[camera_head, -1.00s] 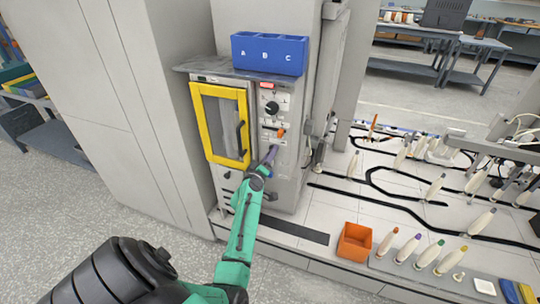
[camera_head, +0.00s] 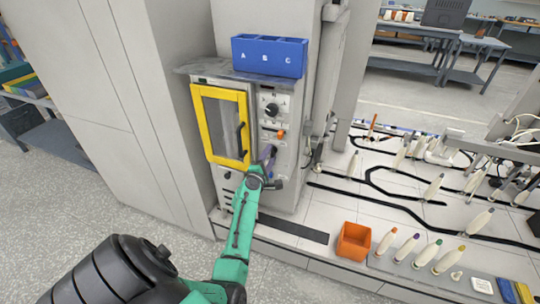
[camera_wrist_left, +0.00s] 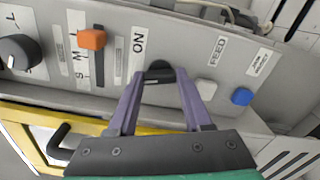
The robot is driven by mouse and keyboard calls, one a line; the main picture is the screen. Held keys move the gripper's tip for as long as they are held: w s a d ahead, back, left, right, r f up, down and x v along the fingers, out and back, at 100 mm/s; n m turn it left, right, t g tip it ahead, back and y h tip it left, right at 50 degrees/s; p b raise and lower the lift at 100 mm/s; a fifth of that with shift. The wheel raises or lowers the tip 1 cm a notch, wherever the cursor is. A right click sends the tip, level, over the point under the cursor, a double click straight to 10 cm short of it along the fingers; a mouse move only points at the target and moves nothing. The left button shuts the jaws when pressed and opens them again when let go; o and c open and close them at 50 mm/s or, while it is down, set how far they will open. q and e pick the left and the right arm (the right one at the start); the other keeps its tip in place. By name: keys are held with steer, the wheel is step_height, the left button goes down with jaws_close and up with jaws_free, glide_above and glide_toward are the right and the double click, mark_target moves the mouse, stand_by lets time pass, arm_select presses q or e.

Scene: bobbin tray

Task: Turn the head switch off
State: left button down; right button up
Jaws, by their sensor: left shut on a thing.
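The head switch (camera_wrist_left: 159,69) is a black knob or lever beside the ON label on the grey control panel (camera_wrist_left: 60,104) in the left wrist view. My left gripper (camera_wrist_left: 160,82) has its two purple fingers on either side of it and is shut on it. In the head view my left gripper (camera_head: 270,153) is at the lower part of the machine's panel (camera_head: 262,108), below the orange slider. The switch is hidden behind the gripper there. My right gripper is not in view.
An orange slider (camera_wrist_left: 91,39), a black dial (camera_wrist_left: 20,51), a white button (camera_wrist_left: 206,89) and a blue button (camera_wrist_left: 242,96) share the panel. A yellow-framed door (camera_head: 197,125) stands left of it. A blue bin (camera_head: 270,55) sits on top; an orange bin (camera_head: 353,241) stands below right.

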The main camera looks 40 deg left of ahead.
arm_select(q)
steer(key=shift+f+n+p, duration=0.1)
steer(key=shift+n+p, duration=0.25)
steer(key=shift+n, duration=1.85)
steer(key=shift+c, duration=1.6)
jaws_free()
steer(key=shift+d, duration=0.1)
